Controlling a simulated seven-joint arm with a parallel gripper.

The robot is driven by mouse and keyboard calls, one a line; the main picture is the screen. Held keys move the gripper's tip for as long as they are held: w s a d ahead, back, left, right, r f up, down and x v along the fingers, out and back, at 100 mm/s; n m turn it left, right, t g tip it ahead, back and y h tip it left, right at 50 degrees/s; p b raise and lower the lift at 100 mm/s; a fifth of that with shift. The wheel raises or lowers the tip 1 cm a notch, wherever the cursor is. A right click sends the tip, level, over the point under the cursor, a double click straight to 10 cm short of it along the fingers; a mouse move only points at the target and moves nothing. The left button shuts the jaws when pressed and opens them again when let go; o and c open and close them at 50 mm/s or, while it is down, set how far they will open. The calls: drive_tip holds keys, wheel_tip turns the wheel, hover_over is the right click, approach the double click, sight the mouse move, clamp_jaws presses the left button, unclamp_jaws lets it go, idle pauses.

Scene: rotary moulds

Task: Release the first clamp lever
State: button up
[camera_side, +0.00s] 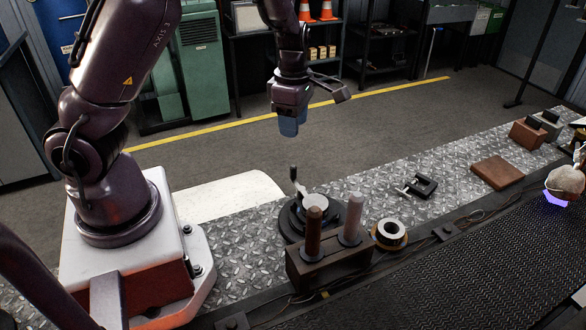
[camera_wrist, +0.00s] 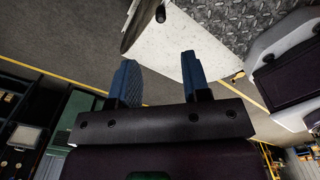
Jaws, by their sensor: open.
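A dark block (camera_side: 325,262) with two upright cylinders stands close in front of the mould. A tape-like ring (camera_side: 391,232), a black clamp (camera_side: 421,187) and a brown plate (camera_side: 497,173) lie to the right on the metal bench. The air around my gripper is clear.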

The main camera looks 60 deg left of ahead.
sight(293, 166)
wheel_tip(293, 166, down, 13)
drive_tip(key=shift+r, duration=0.1)
idle(0.3)
drive_tip(key=shift+c, duration=0.3)
clamp_jaws()
